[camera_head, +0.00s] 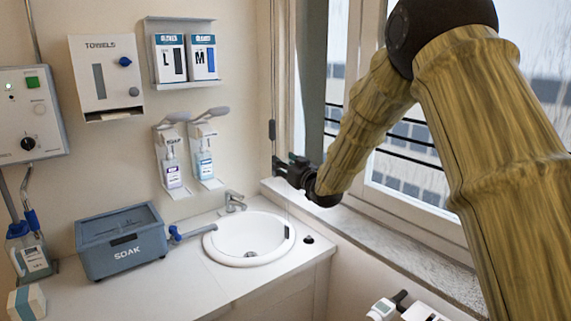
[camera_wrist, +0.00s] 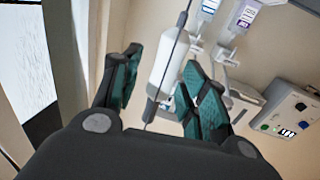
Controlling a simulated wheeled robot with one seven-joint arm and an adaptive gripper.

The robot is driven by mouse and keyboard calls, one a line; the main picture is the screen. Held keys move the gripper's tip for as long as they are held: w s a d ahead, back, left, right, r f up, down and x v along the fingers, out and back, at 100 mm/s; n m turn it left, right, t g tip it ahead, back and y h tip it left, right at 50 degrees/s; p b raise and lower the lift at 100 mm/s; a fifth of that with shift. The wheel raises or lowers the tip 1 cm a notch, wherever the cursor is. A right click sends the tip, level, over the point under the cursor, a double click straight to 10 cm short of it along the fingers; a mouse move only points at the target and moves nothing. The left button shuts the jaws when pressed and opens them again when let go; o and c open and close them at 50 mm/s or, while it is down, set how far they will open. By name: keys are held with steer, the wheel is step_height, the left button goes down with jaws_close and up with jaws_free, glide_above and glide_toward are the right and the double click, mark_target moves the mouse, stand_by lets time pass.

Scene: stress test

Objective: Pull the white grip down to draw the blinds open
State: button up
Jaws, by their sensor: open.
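The white grip (camera_wrist: 167,68) is a pale rounded cylinder on a thin dark cord (camera_wrist: 183,22) in the wrist view. It appears between the two fingers of my gripper (camera_wrist: 158,88), with gaps on both sides, so the fingers are apart and not closed on it. How deep it sits between them is hard to tell. In the head view my gripper (camera_head: 284,172) is at the cord (camera_head: 272,80), in the corner left of the window. The grip cannot be made out there. A grey-green vertical strip (camera_head: 312,75), possibly the blinds, hangs at the window's left side.
A white sink (camera_head: 225,238) and its tap (camera_head: 234,200) lie below my gripper. Two soap dispensers (camera_head: 171,165) hang on the wall to the left. A blue SOAK box (camera_head: 120,245) stands on the counter. The window sill (camera_head: 350,225) runs under my arm.

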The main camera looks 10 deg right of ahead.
jaws_close()
step_height(320, 180, down, 14)
steer(key=b, duration=0.9)
steer(key=shift+f, duration=0.15)
jaws_free()
